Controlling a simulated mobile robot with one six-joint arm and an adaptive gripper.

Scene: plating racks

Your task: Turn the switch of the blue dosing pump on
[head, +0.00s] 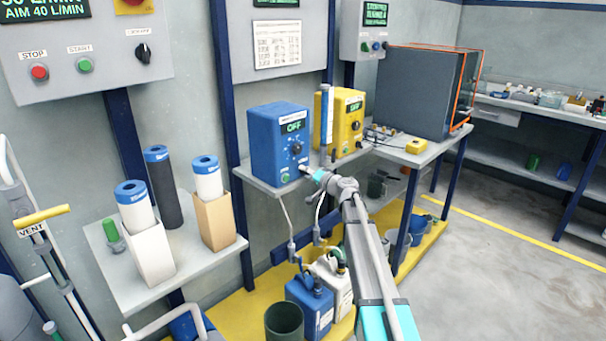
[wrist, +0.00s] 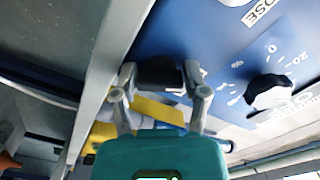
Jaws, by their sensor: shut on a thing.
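The blue dosing pump (head: 265,145) stands on a grey wall shelf, and its green display (head: 292,126) reads OFF. My gripper (head: 305,169) reaches its lower right front. In the wrist view, the pump's blue front (wrist: 190,30) fills the upper right, with a black dial (wrist: 268,92) right of my gripper. My gripper (wrist: 160,76) is shut on a dark switch (wrist: 158,70) near the panel's edge, with one finger on each side. The switch is partly hidden by the fingers, and its exact angle is hard to tell.
A yellow pump (head: 348,118), also showing OFF, stands close to the right on the shelf (head: 262,183). Hoses lead down to blue and white canisters (head: 310,306). Open floor (head: 500,270) lies to the right.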

